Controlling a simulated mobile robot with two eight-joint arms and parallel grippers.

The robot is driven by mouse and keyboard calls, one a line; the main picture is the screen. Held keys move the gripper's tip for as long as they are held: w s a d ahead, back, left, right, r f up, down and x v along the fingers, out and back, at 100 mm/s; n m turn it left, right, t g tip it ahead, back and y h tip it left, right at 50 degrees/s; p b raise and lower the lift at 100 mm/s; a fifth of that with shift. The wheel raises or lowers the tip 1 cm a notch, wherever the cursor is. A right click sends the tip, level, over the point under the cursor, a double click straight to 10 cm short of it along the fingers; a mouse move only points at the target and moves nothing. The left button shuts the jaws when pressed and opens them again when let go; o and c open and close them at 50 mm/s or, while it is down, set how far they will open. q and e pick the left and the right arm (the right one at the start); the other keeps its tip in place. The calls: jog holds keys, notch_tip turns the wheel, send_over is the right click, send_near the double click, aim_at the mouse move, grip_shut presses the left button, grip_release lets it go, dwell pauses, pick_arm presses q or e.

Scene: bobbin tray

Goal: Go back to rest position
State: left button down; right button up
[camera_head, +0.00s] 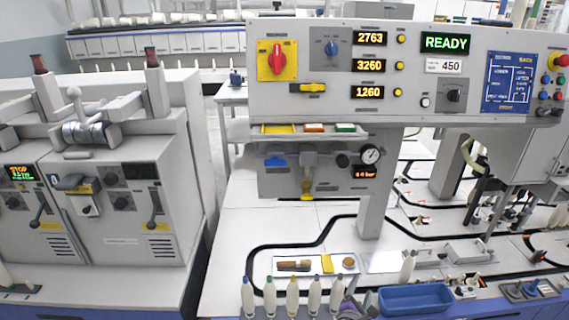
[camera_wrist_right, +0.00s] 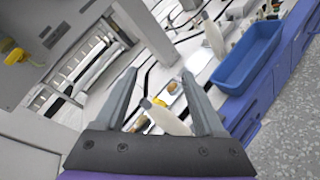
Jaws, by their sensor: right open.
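My right gripper (camera_head: 352,304) is small and grey at the bottom edge of the head view, beside the right end of a row of white bobbins (camera_head: 292,296) with coloured tips. In the right wrist view my right gripper (camera_wrist_right: 160,78) is open. A white bobbin (camera_wrist_right: 168,118) shows between its fingers; it looks beyond them, and I cannot tell the distance. My left gripper is not in view.
A blue bin (camera_head: 415,299) stands right of my right gripper and also shows in the wrist view (camera_wrist_right: 228,78). A tray (camera_head: 313,270) with a brush lies behind the bobbins. A control panel (camera_head: 405,105) on a post (camera_head: 374,200) rises behind. White table surface (camera_head: 260,222) is clear at left.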

jog(key=s+d+r+m+g+y, duration=0.1)
jog(key=s+r+m+g, duration=0.2)
jog(key=s+r+m, duration=0.35)
jog(key=s+d+r+m+g, duration=0.2)
jog(key=s+r+m+g, duration=0.1)
jog(key=s+m, duration=0.5)
jog(key=s+a+f+m+g+y, duration=0.1)
jog(key=s+a+m+g+y, duration=0.25)
jog(key=s, duration=0.75)
jog(key=s+a+m+y, duration=0.35)
jog(key=s+a, duration=0.25)
jog(key=s, duration=0.6)
pick_arm(q)
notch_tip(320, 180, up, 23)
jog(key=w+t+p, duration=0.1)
jog(key=p, duration=1.9)
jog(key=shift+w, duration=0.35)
pick_arm(e)
notch_tip(320, 180, up, 23)
jog(key=w, duration=0.2)
jog(key=shift+m+t+h, duration=0.35)
jog(key=shift+h, duration=0.05)
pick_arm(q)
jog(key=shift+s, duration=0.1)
pick_arm(e)
jog(key=shift+f, duration=0.1)
